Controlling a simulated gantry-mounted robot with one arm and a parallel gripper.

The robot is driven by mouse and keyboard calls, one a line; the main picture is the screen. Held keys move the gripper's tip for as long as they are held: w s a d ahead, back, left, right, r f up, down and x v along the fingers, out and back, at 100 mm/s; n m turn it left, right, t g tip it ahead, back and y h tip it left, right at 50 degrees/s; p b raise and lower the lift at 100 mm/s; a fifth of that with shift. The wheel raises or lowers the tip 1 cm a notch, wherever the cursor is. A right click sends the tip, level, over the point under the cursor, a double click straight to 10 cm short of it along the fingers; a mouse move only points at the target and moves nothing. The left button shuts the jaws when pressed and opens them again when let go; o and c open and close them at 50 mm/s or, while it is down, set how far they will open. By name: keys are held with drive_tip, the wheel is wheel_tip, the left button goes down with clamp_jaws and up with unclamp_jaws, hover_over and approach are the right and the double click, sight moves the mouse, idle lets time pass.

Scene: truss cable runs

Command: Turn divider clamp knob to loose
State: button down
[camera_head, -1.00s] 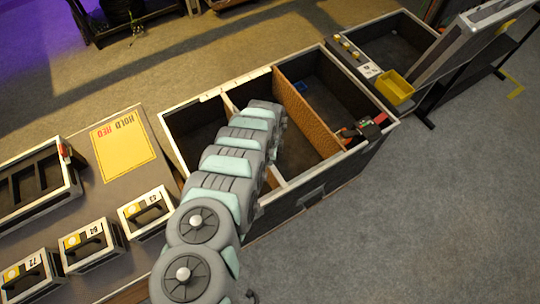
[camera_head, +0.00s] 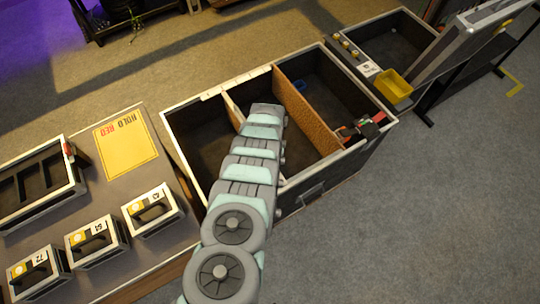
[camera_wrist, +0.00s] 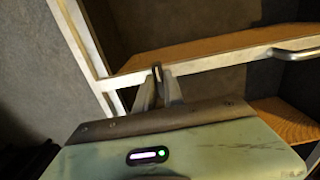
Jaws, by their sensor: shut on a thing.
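In the wrist view my gripper (camera_wrist: 157,88) is shut at the pale rim of the open trunk (camera_wrist: 200,76). A small dark upright piece shows between its fingertips; it appears to be the divider clamp knob (camera_wrist: 157,71), mostly hidden by the fingers, so its turn position cannot be read. In the head view my arm covers the gripper and knob. The trunk (camera_head: 205,103) holds a brown divider (camera_head: 308,112) across its middle and a second, paler-edged divider (camera_head: 232,108), partly behind my arm.
Three small numbered cases (camera_head: 152,208) and a yellow card (camera_head: 126,148) lie on the table at left.

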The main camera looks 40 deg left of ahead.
idle(0.4)
drive_tip(key=c, duration=1.4)
unclamp_jaws()
drive_tip(key=shift+c, duration=0.2)
drive_tip(key=shift+r, duration=0.15)
drive_tip(key=shift+r+p, duration=0.55)
drive_tip(key=shift+r, duration=0.95)
wheel_tip(320, 180, up, 8)
drive_tip(key=shift+f, duration=0.2)
